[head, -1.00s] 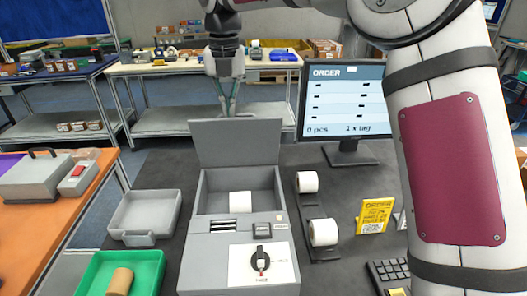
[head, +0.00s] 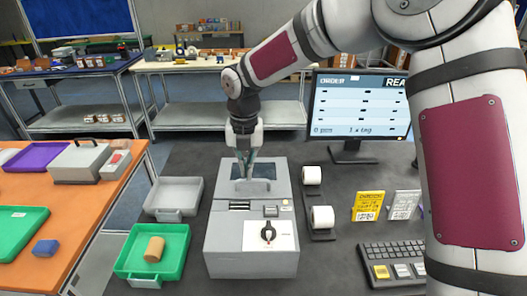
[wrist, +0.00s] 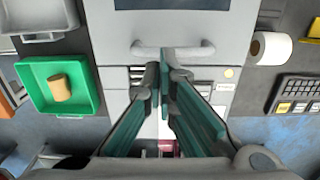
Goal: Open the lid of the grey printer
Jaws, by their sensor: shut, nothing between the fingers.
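The grey printer (head: 222,255) stands on the dark table in the head view. Its lid (head: 275,188) lies down over the roll bay, and its dark window shows partly behind my gripper. In the wrist view the flat lid (wrist: 222,32) carries a light bar handle (wrist: 143,50). My gripper (head: 245,176) points down over the lid, with its fingers shut and empty. In the wrist view the fingertips (wrist: 167,58) are right at the handle's middle; I cannot tell whether they touch it. The inside of the printer is hidden.
A green tray (head: 180,262) with a tan cylinder (head: 154,249) and a grey tray (head: 172,190) stand left of the printer. White rolls (head: 322,217) stand close on its right. A monitor (head: 358,105) and keyboard (head: 395,252) are further right.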

